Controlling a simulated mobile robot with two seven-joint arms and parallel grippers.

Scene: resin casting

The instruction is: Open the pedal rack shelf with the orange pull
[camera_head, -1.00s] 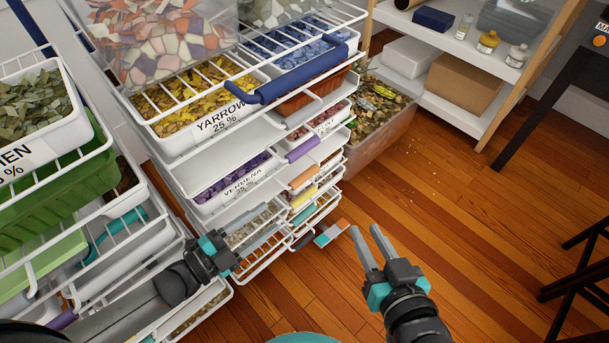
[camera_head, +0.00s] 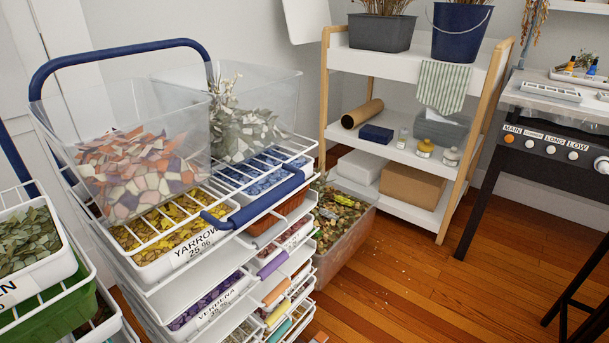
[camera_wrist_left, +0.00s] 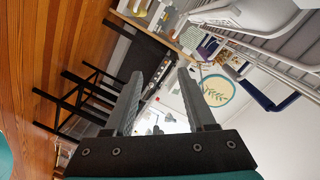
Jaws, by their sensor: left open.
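The pedal rack (camera_head: 168,294) is a white wire unit at centre left in the head view, with stacked shelves of petals. The orange pull (camera_head: 277,291) is on its front right side, below a purple pull (camera_head: 272,265) and above a yellow pull (camera_head: 278,312). The shelf with the orange pull appears pushed in, in line with its neighbours. My left gripper (camera_wrist_left: 160,76) is open in the left wrist view, with nothing between its fingers. Neither gripper shows in the head view now, so the left one's distance from the orange pull cannot be told.
A clear bin of petals (camera_head: 345,249) stands on the floor beside the rack's right side. A second rack with a green tray (camera_head: 50,312) is at left. A wood-framed shelf (camera_head: 391,207) and a dark stove-like unit (camera_head: 520,160) stand behind. Wooden floor (camera_head: 425,300) is free at right.

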